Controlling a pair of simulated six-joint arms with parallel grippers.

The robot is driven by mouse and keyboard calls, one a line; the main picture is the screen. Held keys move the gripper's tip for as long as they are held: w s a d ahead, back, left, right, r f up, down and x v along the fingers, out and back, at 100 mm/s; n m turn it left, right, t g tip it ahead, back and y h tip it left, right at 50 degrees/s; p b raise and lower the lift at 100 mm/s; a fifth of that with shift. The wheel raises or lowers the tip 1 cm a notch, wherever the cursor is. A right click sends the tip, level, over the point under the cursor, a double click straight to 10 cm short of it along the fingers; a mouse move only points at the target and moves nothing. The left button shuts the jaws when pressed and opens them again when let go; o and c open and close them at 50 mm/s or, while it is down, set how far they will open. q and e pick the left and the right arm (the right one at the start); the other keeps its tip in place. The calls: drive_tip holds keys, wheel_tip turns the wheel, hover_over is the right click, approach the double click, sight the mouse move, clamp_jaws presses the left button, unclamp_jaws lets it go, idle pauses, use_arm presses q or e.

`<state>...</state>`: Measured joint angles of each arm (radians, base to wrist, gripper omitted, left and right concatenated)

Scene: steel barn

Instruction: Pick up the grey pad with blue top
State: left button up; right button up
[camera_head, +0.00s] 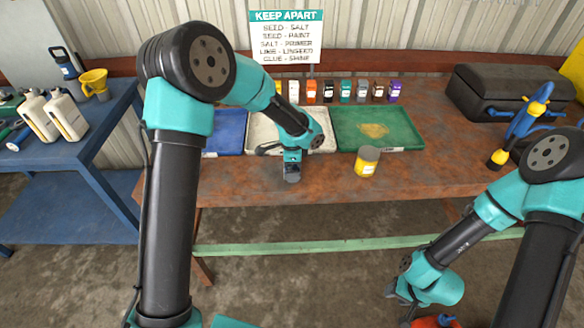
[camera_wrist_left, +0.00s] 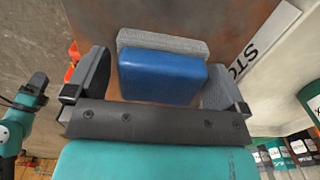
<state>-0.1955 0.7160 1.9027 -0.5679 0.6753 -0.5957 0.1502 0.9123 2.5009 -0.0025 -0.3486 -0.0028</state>
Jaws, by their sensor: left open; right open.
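The grey pad with blue top (camera_wrist_left: 160,77) lies on the rusty brown bench top, between the two fingers of my left gripper (camera_wrist_left: 157,92) in the left wrist view. The blue block faces the camera and the grey slab shows along its far edge. The left gripper is open, with one finger on each side of the pad. In the head view my left gripper (camera_head: 291,168) is over the bench's front part, and I cannot make out the pad there. My right gripper (camera_head: 396,292) is open and low, in front of the bench, away from the pad.
Blue (camera_head: 226,133), white (camera_head: 262,130) and green (camera_head: 400,140) trays line the bench (camera_head: 440,165). A yellow can (camera_head: 366,161) stands right of my left gripper. Several small bottles stand behind. A black toolbox (camera_head: 500,92) is at right. A red object (camera_head: 437,321) is below my right gripper.

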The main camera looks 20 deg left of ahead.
use_arm(q)
drive_tip(key=shift+c, duration=0.5)
drive_tip(key=c, duration=0.6)
drive_tip(key=shift+r, duration=0.1)
drive_tip(key=shift+c, duration=0.2)
drive_tip(key=shift+r, duration=0.55)
wheel_tip(320, 180, up, 2)
drive_tip(key=shift+s+r, duration=0.15)
drive_tip(key=shift+r, duration=0.05)
drive_tip(key=s+d+r, duration=0.1)
drive_tip(key=s+d, duration=0.3)
drive_tip(key=s, duration=1.1)
drive_tip(key=shift+d+r, duration=0.15)
drive_tip(key=shift+d, duration=0.05)
